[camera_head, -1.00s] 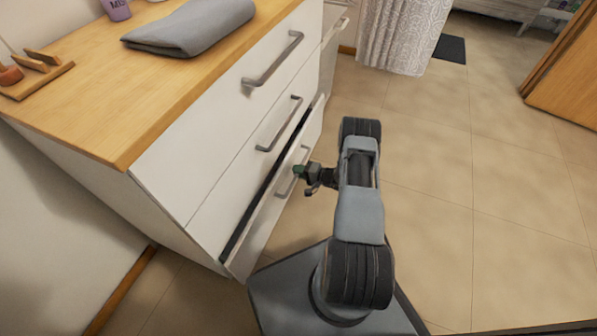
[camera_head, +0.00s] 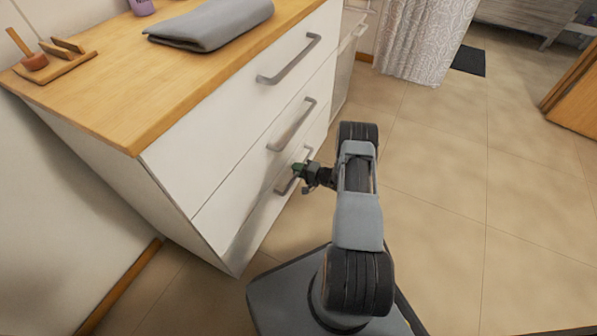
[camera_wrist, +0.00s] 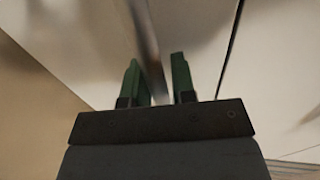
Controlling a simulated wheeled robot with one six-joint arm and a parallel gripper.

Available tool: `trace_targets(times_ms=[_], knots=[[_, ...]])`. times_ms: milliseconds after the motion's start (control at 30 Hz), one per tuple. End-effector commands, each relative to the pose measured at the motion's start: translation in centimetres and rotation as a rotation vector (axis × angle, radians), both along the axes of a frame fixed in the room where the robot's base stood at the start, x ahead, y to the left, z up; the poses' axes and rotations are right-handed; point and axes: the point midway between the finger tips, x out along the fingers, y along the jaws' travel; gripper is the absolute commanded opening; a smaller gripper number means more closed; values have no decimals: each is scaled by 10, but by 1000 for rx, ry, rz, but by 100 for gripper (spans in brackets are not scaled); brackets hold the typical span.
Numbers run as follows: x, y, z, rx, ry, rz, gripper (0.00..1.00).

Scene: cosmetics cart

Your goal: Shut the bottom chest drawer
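The white chest (camera_head: 185,185) has three drawer fronts with grey bar handles. The bottom drawer (camera_head: 258,218) sits flush with the drawer above, with no dark gap showing along its top edge. My gripper (camera_head: 297,172) is at the bottom drawer's handle (camera_head: 281,189). In the wrist view the two green fingertips (camera_wrist: 156,80) stand apart, one on each side of the handle bar (camera_wrist: 147,40). A gap shows between at least one finger and the bar; I cannot tell whether either touches it.
A folded grey towel (camera_head: 210,24), a purple cup (camera_head: 141,6) and a wooden rack (camera_head: 55,62) are on the wooden chest top (camera_head: 105,105). A patterned curtain (camera_head: 425,40) hangs behind.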

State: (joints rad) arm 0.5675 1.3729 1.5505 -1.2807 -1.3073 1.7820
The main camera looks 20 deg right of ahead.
Motion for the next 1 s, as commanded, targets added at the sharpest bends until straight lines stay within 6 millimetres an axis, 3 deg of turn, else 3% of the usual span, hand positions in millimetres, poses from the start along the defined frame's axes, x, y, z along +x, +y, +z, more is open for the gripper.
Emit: trace_targets(times_ms=[167,533,1000], knots=[[-1,-2,0,1,1,-3,41],[-9,-8,3,2,3,-6,41],[-78,-62,21,1,1,-7,41]])
